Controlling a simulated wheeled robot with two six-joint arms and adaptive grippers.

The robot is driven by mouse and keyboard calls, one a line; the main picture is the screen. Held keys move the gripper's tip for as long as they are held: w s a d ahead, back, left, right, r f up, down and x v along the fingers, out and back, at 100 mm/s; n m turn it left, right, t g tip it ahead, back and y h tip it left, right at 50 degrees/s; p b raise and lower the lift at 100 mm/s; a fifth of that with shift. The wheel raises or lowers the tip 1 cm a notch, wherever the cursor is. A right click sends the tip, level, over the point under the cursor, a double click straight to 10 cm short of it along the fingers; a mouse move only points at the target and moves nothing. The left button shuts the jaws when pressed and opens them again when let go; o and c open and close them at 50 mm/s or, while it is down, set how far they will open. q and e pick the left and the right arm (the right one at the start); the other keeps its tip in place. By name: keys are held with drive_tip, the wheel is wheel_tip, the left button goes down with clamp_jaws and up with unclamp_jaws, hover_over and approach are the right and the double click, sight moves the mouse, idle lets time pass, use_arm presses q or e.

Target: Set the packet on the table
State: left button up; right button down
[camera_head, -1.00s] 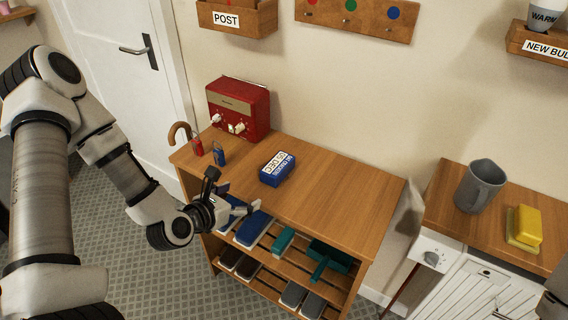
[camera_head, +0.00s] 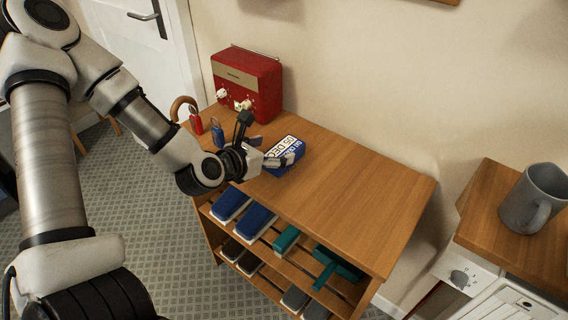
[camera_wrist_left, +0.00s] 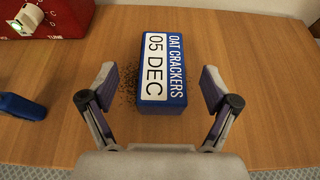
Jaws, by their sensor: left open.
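The packet (camera_head: 288,150) is a blue box with a white label reading "OAT CRACKERS 05 DEC" in the left wrist view (camera_wrist_left: 163,60). It lies on the wooden table top (camera_head: 345,190), label up. My left gripper (camera_head: 272,150) is at the packet's near side, low over the table, and partly covers it in the head view. In the left wrist view the gripper (camera_wrist_left: 158,85) is open, with one finger on each side of the packet's near end. Gaps show between the fingers and the packet. My right gripper is not in view.
A red radio-like box (camera_head: 247,85) stands at the table's back left. A red tag (camera_head: 196,122) and a blue tag (camera_head: 217,131) are near it. A grey mug (camera_head: 535,198) stands on the separate right-hand counter. The table's right half is clear.

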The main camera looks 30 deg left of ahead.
sight(284, 149)
use_arm(q)
drive_tip(key=x, duration=0.4)
drive_tip(key=shift+w+d+f+b, duration=0.25)
drive_tip(key=shift+f+b, duration=0.1)
drive_tip(key=shift+f, duration=0.2)
drive_tip(key=shift+s+r, duration=0.1)
drive_tip(key=shift+s, duration=0.05)
drive_tip(key=shift+a, duration=0.1)
drive_tip(key=c, duration=1.5)
